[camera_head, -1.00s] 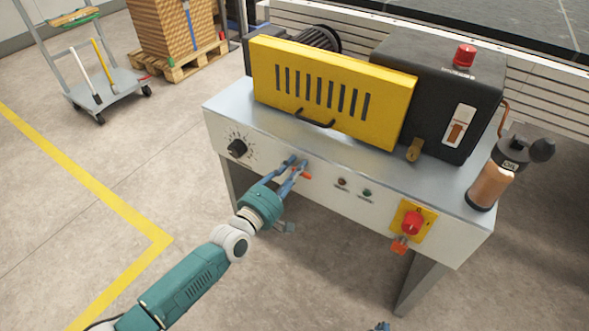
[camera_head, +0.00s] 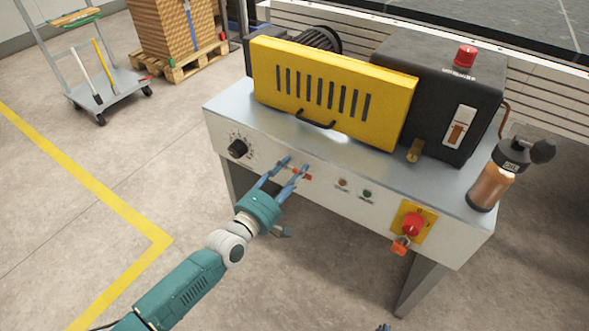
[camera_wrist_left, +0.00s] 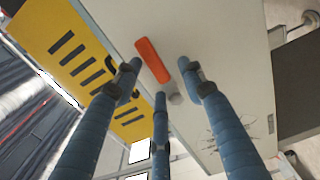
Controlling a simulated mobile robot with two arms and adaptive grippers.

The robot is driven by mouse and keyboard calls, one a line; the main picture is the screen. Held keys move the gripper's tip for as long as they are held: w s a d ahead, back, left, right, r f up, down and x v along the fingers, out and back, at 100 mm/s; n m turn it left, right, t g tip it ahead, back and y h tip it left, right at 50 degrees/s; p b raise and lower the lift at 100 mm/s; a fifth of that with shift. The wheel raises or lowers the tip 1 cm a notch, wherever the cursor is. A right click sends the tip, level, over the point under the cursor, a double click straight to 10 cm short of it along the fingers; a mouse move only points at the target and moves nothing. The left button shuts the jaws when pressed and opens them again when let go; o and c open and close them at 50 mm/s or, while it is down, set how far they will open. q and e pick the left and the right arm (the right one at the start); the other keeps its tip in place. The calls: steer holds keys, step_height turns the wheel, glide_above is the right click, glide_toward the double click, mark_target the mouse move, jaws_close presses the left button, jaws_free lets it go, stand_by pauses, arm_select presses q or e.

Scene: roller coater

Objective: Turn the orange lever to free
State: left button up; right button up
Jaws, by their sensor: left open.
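The orange lever (camera_head: 302,175) is on the pale front panel of the machine. In the head view it is partly hidden behind the fingers. In the left wrist view the orange lever (camera_wrist_left: 152,60) shows as a slanted bar, with a small grey knob-like part near its lower end. My left gripper (camera_head: 291,167) is open in front of the lever. In the wrist view its blue fingers (camera_wrist_left: 162,80) spread around the lever's lower end and look apart from it. A small tip at the bottom edge (camera_head: 383,327) seems to be my right gripper; its state is hidden.
A black dial (camera_head: 237,149) is left of the lever. Small buttons (camera_head: 367,194) and a red switch on a yellow plate (camera_head: 412,223) are to its right. A yellow guard (camera_head: 330,90) stands above. An oil bottle (camera_head: 492,180) is at the right end. The floor in front is clear.

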arm_select(q)
steer(key=v, duration=1)
steer(key=shift+s+a, duration=0.2)
steer(key=shift+s, duration=0.05)
